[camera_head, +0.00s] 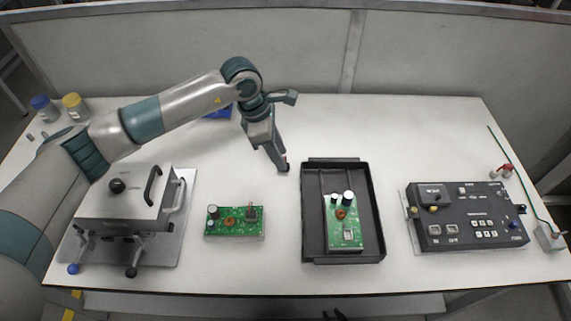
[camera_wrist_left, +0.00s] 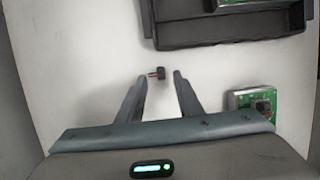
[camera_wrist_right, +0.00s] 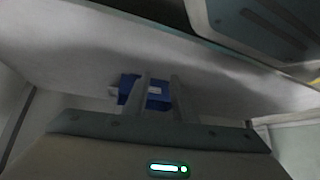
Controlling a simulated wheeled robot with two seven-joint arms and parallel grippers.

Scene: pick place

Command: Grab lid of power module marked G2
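Two green circuit-board modules are in the head view: one (camera_head: 236,222) on the bare table, one (camera_head: 345,232) in the black tray (camera_head: 372,212). No G2 marking is legible, and I cannot make out which thing is the lid. My left gripper (camera_head: 284,166) points down at the table just left of the tray. In the left wrist view its fingers (camera_wrist_left: 157,82) are apart, with a small dark and reddish piece (camera_wrist_left: 159,72) near the tips. My right gripper (camera_wrist_right: 161,80) has its fingers apart and empty, low at the table's front edge; a blue box (camera_wrist_right: 157,96) shows behind them.
A grey press-like fixture (camera_head: 125,205) stands at the left. A dark control box (camera_head: 468,216) with buttons is at the right. Blue-lidded (camera_head: 43,106) and yellow-lidded (camera_head: 75,106) jars stand at the back left.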

